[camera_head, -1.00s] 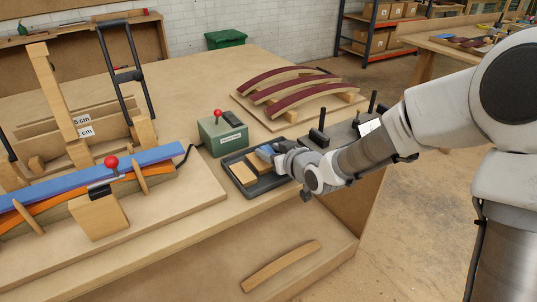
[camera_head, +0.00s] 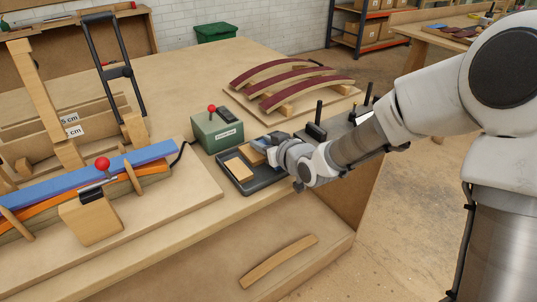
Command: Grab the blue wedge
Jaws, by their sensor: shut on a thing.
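The black tray (camera_head: 263,182) sits near the front right edge of the workbench. My gripper (camera_head: 264,146) is low over the tray's back right part, seen from behind and the side. It is shut on the blue wedge (camera_head: 258,142), which shows only as a small blue-grey patch at the fingertips. My wrist hides most of the wedge and the fingers. I cannot tell whether the wedge still touches the tray. A pale wooden block (camera_head: 239,168) lies in the tray, with another wooden block (camera_head: 251,155) beside the gripper.
A green box with a red knob (camera_head: 217,130) stands just left of the tray. Curved laminated strips (camera_head: 275,75) lie on a board behind. A clamping jig with a blue strip (camera_head: 90,178) fills the left.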

